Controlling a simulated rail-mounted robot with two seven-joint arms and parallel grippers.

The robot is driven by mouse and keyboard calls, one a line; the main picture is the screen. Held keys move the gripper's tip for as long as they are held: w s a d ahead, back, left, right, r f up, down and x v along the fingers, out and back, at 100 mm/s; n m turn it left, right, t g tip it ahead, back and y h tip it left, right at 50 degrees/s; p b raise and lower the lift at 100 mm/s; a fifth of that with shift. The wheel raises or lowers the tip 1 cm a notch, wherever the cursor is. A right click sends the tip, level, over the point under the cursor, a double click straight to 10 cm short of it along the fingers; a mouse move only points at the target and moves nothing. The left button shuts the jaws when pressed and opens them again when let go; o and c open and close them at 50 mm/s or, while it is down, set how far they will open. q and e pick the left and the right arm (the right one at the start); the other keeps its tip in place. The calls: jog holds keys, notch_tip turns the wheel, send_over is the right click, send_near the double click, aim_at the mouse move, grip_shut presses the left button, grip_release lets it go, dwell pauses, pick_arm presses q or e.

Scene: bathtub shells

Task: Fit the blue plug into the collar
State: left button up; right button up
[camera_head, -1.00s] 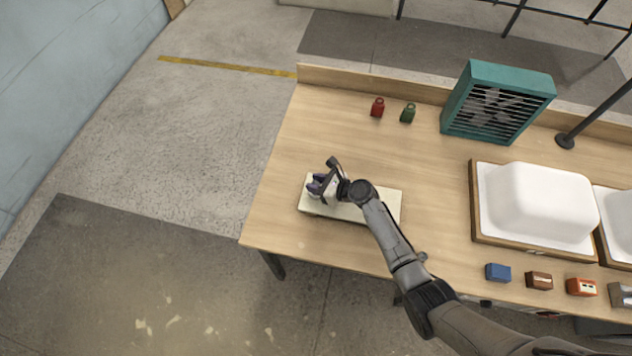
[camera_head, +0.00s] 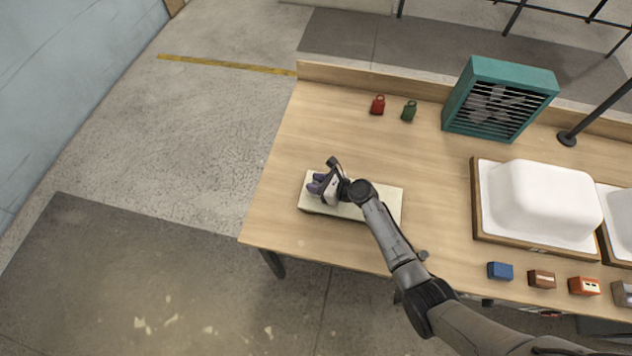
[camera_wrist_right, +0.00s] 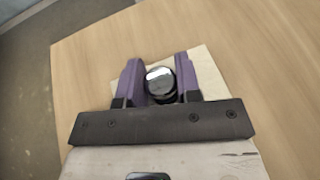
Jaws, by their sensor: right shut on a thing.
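My right gripper (camera_head: 317,186) is over the left part of a cream board (camera_head: 385,205) on the workbench. In the right wrist view its purple fingers (camera_wrist_right: 160,82) are shut on a dark round piece (camera_wrist_right: 160,85) with a shiny, mirror-like top. No blue shows on this piece, so I cannot tell whether it is the plug. I cannot make out the collar; the fingers and held piece cover part of the board. My left gripper is not in view.
A red weight (camera_head: 377,105) and a green weight (camera_head: 409,111) stand at the back. A teal fan (camera_head: 510,75) and white tub shells (camera_head: 545,200) are to the right. Small boxes, one blue (camera_head: 500,271), line the front edge. Bench around the board is clear.

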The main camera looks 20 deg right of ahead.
jog(key=shift+f, duration=0.2)
jog(key=o, duration=0.9)
jog(key=shift+o, duration=0.4)
jog(key=shift+s+d+r, duration=0.2)
jog(key=shift+s+d, duration=0.1)
jog(key=p+v, duration=0.2)
jog(key=v, duration=1.1)
jog(key=shift+c, duration=0.2)
